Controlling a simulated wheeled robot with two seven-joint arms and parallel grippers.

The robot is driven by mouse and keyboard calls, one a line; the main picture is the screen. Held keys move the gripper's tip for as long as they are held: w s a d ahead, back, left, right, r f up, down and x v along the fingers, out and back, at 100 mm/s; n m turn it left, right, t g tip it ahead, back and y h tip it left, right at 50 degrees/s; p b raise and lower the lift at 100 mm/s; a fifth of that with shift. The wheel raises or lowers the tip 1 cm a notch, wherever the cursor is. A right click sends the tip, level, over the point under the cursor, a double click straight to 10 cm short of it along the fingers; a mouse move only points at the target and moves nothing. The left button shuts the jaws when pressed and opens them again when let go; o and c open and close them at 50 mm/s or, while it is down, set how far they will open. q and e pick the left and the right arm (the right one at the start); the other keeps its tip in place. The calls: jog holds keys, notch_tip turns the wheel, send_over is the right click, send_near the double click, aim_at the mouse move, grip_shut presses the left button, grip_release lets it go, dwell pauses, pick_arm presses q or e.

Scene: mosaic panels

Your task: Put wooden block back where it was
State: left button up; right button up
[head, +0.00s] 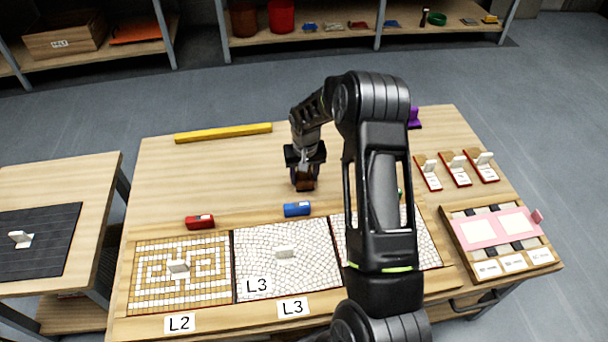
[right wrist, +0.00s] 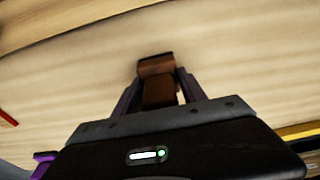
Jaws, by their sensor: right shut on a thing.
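My right gripper (head: 304,178) is over the table behind the mosaic panels. It is shut on a brown wooden block (head: 305,184). In the right wrist view the block (right wrist: 158,85) sits between the two fingers (right wrist: 157,92), with bare table wood around it. I cannot tell whether the block touches the table. My left gripper is not in view.
A blue block (head: 297,209) and a red block (head: 200,222) lie behind the mosaic panels (head: 240,290). A yellow bar (head: 223,133) lies along the back edge. Red-edged holders with cards (head: 456,170) and a pink panel (head: 490,229) are at right.

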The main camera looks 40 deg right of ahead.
jog(key=shift+f, duration=0.15)
jog(key=o, duration=1.4)
jog(key=r, duration=0.4)
jog(key=s+r, duration=0.1)
jog(key=r, duration=0.3)
jog(key=r+p, duration=0.1)
jog(key=r, duration=0.3)
jog(key=shift+s+a+r, duration=0.1)
jog(key=shift+s+a, duration=0.1)
jog(key=shift+a, duration=0.2)
